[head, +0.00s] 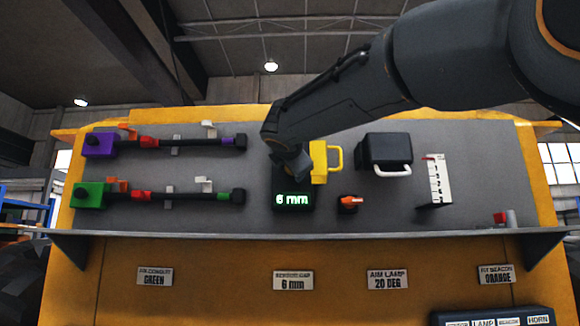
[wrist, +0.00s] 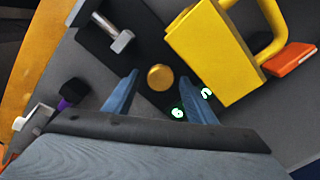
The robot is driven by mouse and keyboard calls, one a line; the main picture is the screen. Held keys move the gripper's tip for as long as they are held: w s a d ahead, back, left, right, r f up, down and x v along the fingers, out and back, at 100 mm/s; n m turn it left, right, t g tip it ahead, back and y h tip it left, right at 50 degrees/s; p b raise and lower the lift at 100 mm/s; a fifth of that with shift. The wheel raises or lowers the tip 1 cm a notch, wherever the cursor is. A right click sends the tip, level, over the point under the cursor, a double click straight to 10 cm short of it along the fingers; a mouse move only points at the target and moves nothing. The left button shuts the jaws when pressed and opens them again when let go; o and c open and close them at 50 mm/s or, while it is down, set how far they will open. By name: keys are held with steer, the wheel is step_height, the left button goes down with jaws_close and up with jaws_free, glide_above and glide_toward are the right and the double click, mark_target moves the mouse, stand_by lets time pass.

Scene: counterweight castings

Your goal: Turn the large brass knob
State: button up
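The large brass knob (wrist: 160,77) shows as a round gold disc in the wrist view, on a black panel. My gripper (wrist: 159,80) is open. Its two blue-grey fingers stand on either side of the knob in that view, with a visible gap on each side. I cannot tell how far the fingertips are from the panel. In the head view my gripper (head: 300,172) is in front of the black unit, and the knob is hidden behind it. The green display (head: 292,199) reads 6 mm; in the wrist view my right finger partly covers it.
A yellow block with a handle (head: 320,162) stands just right of my gripper. An orange-red part (head: 349,203) lies below it. A black box with a white handle (head: 384,152) and a scale (head: 435,180) are further right. Two dark rods (head: 190,143) are at left.

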steer(key=s+b, duration=0.3)
steer(key=s, duration=0.4)
steer(key=shift+s, duration=0.4)
steer(key=shift+a, duration=0.15)
stand_by(0.4)
